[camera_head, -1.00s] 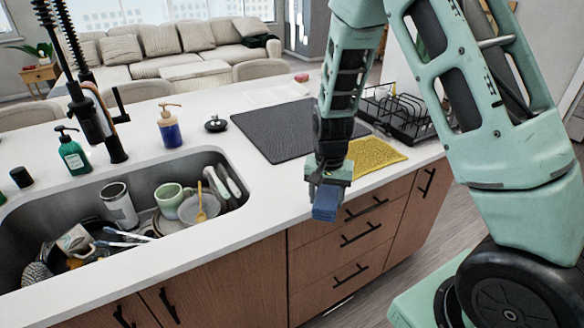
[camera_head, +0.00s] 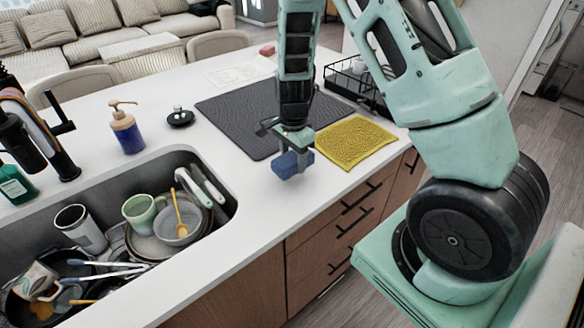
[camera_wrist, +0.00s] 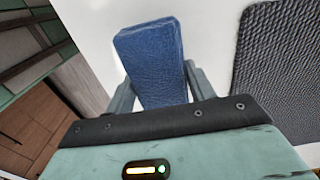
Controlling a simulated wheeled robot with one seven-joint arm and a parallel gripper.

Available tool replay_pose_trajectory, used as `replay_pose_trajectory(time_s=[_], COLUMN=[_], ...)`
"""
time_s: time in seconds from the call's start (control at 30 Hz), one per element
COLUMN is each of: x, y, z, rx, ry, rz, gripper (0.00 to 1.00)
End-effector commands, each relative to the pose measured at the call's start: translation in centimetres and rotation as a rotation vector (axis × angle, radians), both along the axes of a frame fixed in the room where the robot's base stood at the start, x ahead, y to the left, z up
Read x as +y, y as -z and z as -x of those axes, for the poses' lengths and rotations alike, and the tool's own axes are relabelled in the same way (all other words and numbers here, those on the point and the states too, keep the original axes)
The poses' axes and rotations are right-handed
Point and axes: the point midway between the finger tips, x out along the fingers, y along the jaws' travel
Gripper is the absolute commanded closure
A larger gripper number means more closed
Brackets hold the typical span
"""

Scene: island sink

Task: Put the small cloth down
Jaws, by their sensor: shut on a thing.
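The small cloth (camera_head: 290,164) is a folded blue block of fabric. My gripper (camera_head: 294,152) is shut on it and holds it over the white counter, near the front edge and to the right of the sink. In the wrist view the cloth (camera_wrist: 152,60) sticks out from between the two fingers (camera_wrist: 160,88), with white counter beyond it. I cannot tell whether the cloth touches the counter. A yellow cloth (camera_head: 353,141) lies flat on the counter to the right of my gripper.
A dark grey mat (camera_head: 235,118) lies behind my gripper. A black dish rack (camera_head: 352,82) stands at the back right. The sink (camera_head: 222,204) at left holds several dishes. A soap bottle (camera_head: 126,128) stands behind it. The counter (camera_head: 250,190) between sink and gripper is bare.

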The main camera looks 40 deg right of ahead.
Motion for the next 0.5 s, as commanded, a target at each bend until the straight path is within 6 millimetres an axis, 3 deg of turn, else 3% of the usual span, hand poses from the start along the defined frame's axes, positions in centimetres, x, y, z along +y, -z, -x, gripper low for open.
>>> replay_pose_trajectory(time_s=[0.3, 0.5], x=[0.0, 0.0], y=[3.9, 4.2], z=[0.0, 0.0], rx=[0.002, -0.001], ry=[-0.001, -0.002], rz=[-0.001, -0.001], gripper=[0.75, 0.75])
